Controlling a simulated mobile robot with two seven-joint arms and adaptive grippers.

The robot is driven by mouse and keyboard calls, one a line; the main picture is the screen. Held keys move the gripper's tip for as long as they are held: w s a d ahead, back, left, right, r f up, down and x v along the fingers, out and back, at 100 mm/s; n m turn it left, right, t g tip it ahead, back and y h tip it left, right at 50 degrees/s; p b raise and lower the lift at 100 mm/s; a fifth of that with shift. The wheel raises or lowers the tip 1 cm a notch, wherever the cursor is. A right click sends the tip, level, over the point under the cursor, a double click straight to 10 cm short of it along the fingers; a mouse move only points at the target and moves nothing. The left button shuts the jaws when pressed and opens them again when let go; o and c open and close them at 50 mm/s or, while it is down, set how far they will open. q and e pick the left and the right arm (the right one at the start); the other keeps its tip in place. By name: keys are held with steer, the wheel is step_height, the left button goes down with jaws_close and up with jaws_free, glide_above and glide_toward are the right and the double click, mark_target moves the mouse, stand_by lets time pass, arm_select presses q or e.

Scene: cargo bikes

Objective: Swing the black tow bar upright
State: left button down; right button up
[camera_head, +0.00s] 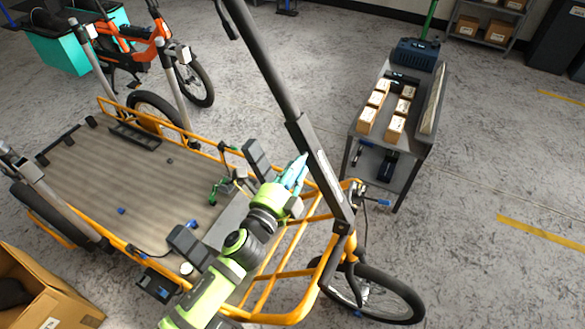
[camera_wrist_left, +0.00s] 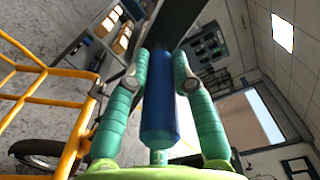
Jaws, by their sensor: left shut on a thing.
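The black tow bar (camera_head: 315,155) rises from its low end near the front of the orange cargo bike (camera_head: 300,264) and slopes up to the left, past the top of the head view. My left gripper (camera_head: 295,176) is shut at the bar's lower part, from its left side. In the left wrist view, my left gripper's teal fingers (camera_wrist_left: 160,75) close on either side of a blue cylinder (camera_wrist_left: 158,105), with the dark bar (camera_wrist_left: 178,24) just beyond. The exact contact is partly hidden. My right gripper is not in view.
The bike's wooden deck (camera_head: 110,190) with orange rails lies left of the bar. A grey cart (camera_head: 350,150) with several small boxes stands close on the right. An open cardboard box (camera_head: 60,312) is at the lower left. The floor at right is clear.

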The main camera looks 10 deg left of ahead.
arm_select(q)
steer(key=shift+d+r, duration=0.15)
steer(key=shift+r, duration=0.2)
steer(key=c, duration=1)
jaws_free()
steer(key=shift+c, duration=0.2)
steer(key=shift+f, duration=0.15)
steer(key=shift+f, duration=0.1)
steer(key=v, duration=1.2)
